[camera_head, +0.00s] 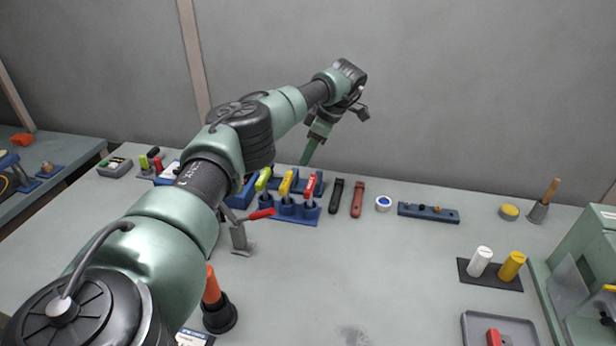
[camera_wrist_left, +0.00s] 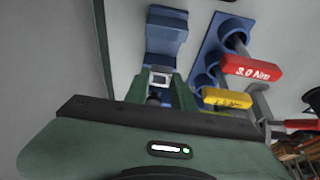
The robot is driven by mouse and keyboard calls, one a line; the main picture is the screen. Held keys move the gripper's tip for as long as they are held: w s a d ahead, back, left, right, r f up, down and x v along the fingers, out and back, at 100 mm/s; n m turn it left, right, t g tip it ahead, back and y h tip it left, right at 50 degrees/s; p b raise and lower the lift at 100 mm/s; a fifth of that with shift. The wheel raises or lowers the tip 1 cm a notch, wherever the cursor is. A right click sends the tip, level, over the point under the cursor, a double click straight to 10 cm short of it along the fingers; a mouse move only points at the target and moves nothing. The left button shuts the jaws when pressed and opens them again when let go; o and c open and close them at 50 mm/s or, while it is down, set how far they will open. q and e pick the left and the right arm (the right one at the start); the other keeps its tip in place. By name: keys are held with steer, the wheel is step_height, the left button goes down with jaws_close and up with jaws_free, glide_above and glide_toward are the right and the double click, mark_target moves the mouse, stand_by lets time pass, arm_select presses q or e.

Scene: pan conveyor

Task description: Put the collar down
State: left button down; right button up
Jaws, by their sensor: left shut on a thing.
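My left gripper (camera_head: 306,160) points down over the back of the bench, behind the row of torque drivers. In the left wrist view its green fingers (camera_wrist_left: 162,92) are shut on a small grey, squarish metal piece (camera_wrist_left: 160,79), which looks like the collar. The piece is at the fingertips, in front of a blue cradle-like block (camera_wrist_left: 166,32). I cannot tell whether it touches the block. In the head view the piece is too small or hidden to make out. My right gripper is not in view.
Drivers with green, yellow (camera_head: 286,184) and red (camera_head: 310,186) handles stand in a blue rack (camera_head: 290,212) just in front of the gripper. Black (camera_head: 336,195) and brown (camera_head: 358,198) tools, a white-blue ring (camera_head: 383,203) and a blue strip (camera_head: 428,213) lie right.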

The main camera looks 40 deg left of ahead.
mark_target(303, 185)
arm_select(q)
steer(key=shift+f, duration=3.8)
steer(key=shift+f, duration=0.2)
steer(key=c, duration=1.2)
jaws_free()
steer(key=shift+r, duration=0.1)
steer(key=v, duration=1.2)
steer(key=shift+r, duration=0.1)
